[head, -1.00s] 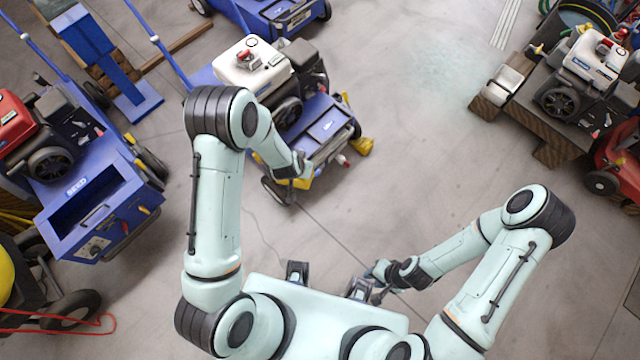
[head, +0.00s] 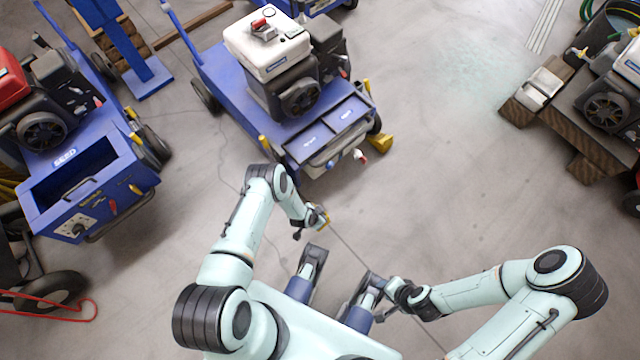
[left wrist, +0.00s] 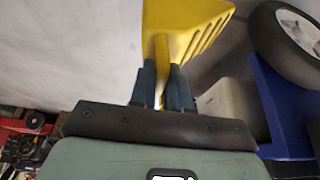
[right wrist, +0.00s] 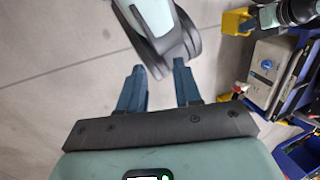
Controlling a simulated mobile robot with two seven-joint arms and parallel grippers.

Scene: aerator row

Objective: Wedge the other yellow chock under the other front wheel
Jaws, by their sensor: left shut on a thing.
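My left gripper (head: 316,217) is shut on a yellow chock (head: 326,221). In the left wrist view, the fingers grip the thin fin of this chock (left wrist: 187,27), whose ribbed face shows. The gripper is in front of the blue aerator (head: 240,95) with a white-topped engine, apart from it. Another yellow chock (head: 381,143) lies on the floor at the aerator's right front wheel (head: 375,125). The left front wheel is mostly hidden in the head view by my left arm. My right gripper (right wrist: 158,65) is open and empty, close to my own body.
A blue machine with a red-topped engine (head: 75,150) stands at the left. A wooden pallet (head: 570,130) with an engine on it stands at the right. The floor (head: 460,190) between aerator and pallet is clear.

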